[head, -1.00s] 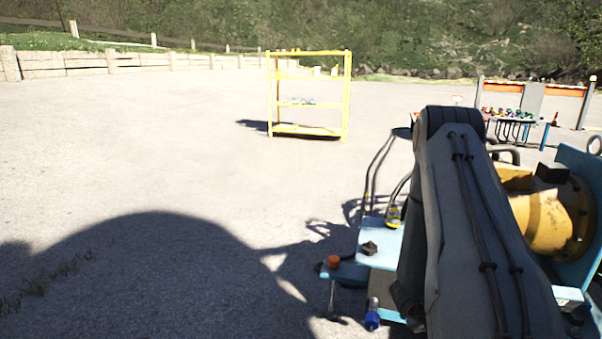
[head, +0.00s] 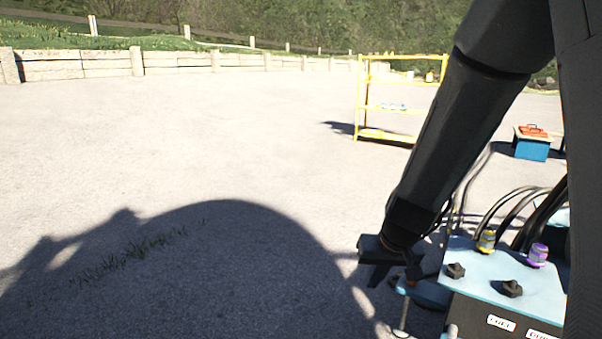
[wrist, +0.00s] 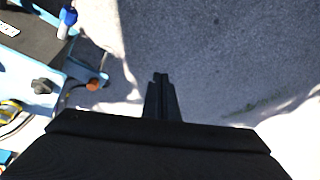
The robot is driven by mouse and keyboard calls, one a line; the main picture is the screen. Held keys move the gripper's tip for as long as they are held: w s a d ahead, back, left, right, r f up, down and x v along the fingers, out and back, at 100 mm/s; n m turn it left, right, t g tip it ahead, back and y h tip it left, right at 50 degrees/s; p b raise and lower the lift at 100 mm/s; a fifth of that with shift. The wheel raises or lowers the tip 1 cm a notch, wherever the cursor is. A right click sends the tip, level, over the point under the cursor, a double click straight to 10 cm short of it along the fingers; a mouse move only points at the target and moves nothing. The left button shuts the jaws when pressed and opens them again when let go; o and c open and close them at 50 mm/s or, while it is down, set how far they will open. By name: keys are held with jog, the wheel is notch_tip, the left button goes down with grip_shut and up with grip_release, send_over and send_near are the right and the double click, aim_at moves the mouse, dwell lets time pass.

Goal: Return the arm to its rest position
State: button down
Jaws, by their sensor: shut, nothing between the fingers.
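My gripper (head: 378,270) hangs at the end of my dark arm in the head view, to the left of the blue machine panel (head: 470,262). In the wrist view my gripper (wrist: 161,78) points out over bare, shaded ground with its fingers together. Nothing is between the fingers. The blue panel also shows in the wrist view (wrist: 25,70), to the left of the fingers. Part of the machine is hidden behind my arm in the head view.
The panel carries black knobs (head: 512,288), yellow and purple fittings (head: 537,254) and black hoses. A yellow shelf rack (head: 358,100) stands farther back, partly behind my arm. A blue box with a red top (head: 530,148) is at the right. The pavement at the left is open.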

jog(key=s+a+r+n+g+y, duration=0.1)
jog(key=s+a+r+n+g, duration=0.1)
jog(key=s+a+r, duration=0.65)
jog(key=s+a+r+n+g+h+p, duration=0.1)
jog(key=s+r+n+g, duration=0.15)
jog(key=s, duration=1.35)
jog(key=d+r+m+p, duration=0.2)
jog(key=d+r+p, duration=0.3)
jog(key=p, duration=0.5)
jog(key=d+r+m+h+p, duration=0.1)
jog(key=d+r+m+p, duration=0.1)
jog(key=d+r+p, duration=0.3)
jog(key=shift+d+r+p, duration=0.4)
jog(key=shift+r+p, duration=1.55)
jog(key=shift+p, duration=1)
jog(key=shift+t, duration=0.25)
